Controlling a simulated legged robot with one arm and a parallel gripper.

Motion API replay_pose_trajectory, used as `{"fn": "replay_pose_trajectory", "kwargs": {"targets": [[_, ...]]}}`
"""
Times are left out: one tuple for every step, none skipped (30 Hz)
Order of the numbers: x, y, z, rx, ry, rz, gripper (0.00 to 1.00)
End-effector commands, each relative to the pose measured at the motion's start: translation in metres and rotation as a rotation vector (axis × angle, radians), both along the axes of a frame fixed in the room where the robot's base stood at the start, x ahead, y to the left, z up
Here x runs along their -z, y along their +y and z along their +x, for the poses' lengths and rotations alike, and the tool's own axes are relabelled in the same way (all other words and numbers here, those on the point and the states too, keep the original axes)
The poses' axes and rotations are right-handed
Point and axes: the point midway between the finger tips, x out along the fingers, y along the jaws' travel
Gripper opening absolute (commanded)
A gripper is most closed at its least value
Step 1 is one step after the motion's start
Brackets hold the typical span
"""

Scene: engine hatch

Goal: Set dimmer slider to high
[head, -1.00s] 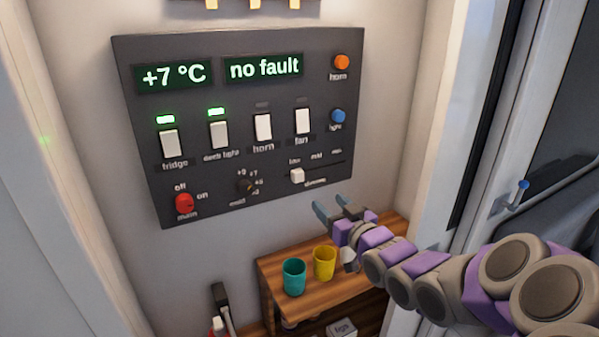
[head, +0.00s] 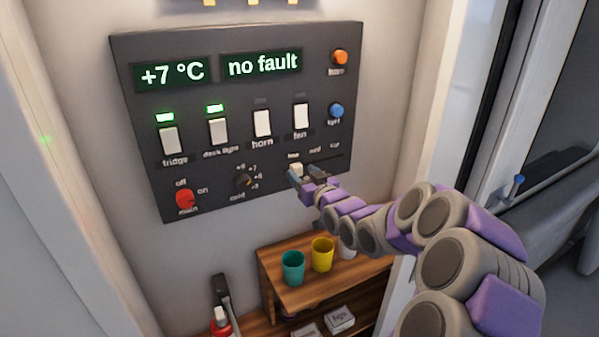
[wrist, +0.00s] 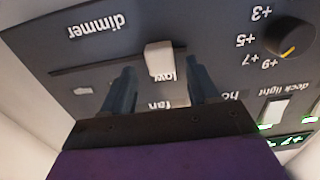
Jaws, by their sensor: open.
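The dimmer slider is a white knob (head: 296,169) on a dark horizontal slot low on the right of the panel. It stands at the slot's left end, by the "low" label. In the wrist view, which is upside down, the knob (wrist: 159,60) shows beside "low", with the slot running off to the left under "dimmer". My gripper (head: 305,176) is at the knob, with its two fingers apart. In the wrist view the gripper (wrist: 160,85) has one finger on each side of the knob, with gaps visible. I cannot tell whether a finger touches it.
The dark panel (head: 215,165) also carries a red main switch (head: 185,199), a round dial (head: 243,182), several white rockers and orange and blue buttons. Below, a wooden shelf (head: 300,293) holds a teal cup (head: 293,267) and a yellow cup (head: 322,254).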

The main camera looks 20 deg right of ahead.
Motion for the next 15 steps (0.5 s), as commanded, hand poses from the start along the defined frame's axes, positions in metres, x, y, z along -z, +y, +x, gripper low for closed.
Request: {"fn": "replay_pose_trajectory", "kwargs": {"targets": [[0.001,0.001,0.006,-0.002,0.001,-0.001,0.6],[0.001,0.001,0.009,-0.002,0.001,-0.001,0.6],[0.0,0.001,0.013,-0.002,0.001,-0.001,0.6],[0.0,0.001,0.015,-0.002,0.001,0.0,0.6],[0.0,0.001,0.017,-0.002,0.0,-0.001,0.6],[-0.001,0.001,0.02,-0.002,-0.001,-0.001,0.6],[-0.001,0.001,0.021,-0.001,-0.001,-0.001,0.6],[-0.001,0.001,0.022,-0.001,-0.002,-0.001,0.6],[-0.001,0.001,0.023,0.0,-0.002,-0.001,0.6],[-0.001,0.001,0.024,0.0,-0.002,-0.001,0.6],[-0.001,0.001,0.024,0.0,-0.002,-0.001,0.6],[-0.001,0.001,0.024,0.0,-0.002,-0.001,0.6],[-0.001,0.001,0.024,0.0,-0.001,-0.001,0.6],[-0.001,0.001,0.024,0.0,-0.001,-0.001,0.6],[-0.001,0.001,0.024,0.0,-0.001,-0.001,0.6]]}}
